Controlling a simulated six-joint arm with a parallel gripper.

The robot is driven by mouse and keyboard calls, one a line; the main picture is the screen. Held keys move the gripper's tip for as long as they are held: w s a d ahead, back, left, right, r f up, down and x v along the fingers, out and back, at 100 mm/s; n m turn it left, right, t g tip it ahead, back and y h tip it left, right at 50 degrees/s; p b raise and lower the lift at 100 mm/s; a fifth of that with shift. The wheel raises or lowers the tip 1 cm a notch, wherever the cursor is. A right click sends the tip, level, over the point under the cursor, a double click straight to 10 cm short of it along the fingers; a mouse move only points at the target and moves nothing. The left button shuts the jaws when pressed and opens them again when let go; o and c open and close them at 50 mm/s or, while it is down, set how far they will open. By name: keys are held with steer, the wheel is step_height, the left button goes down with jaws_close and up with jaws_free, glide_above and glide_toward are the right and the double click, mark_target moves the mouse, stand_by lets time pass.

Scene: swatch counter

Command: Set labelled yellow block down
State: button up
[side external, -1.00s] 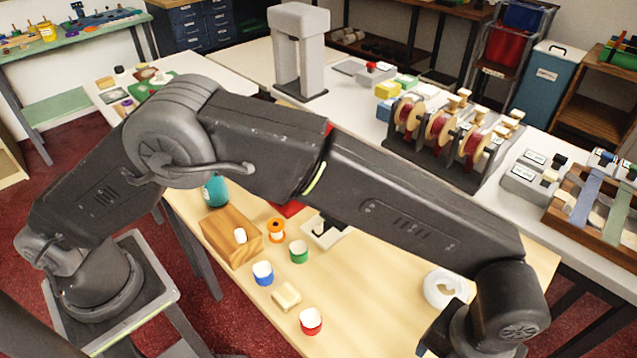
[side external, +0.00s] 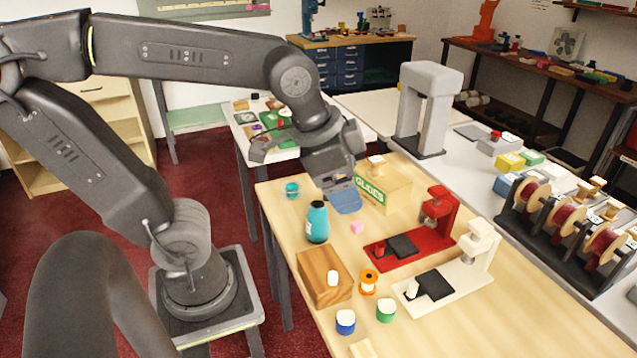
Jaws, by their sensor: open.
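A yellow block (side external: 510,162) with a pale top sits among coloured blocks on the right-hand counter; its label is too small to read. A pale tan box (side external: 383,188) with a green and white label stands on the wooden table; I cannot tell whether it is the task's block. My gripper (side external: 345,198) is beside this box's left side, above the teal bottle's level, pointing down. It is open. A blue flat shape shows at its tips, and I cannot tell whether anything lies between the fingers.
A teal bottle (side external: 317,222) stands below my gripper. A red stand (side external: 425,240), a white stand (side external: 455,270) and a wooden block (side external: 322,277) are nearby. The table's front right (side external: 500,325) is clear.

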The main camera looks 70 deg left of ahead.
steer(key=s+a+n, duration=0.1)
steer(key=s+a+f+n, duration=0.1)
steer(key=n, duration=0.1)
steer(key=s+a+n, duration=0.1)
steer(key=shift+s+f+n+t+y, duration=0.3)
steer(key=shift+s+f, duration=0.05)
steer(key=shift+f, duration=0.05)
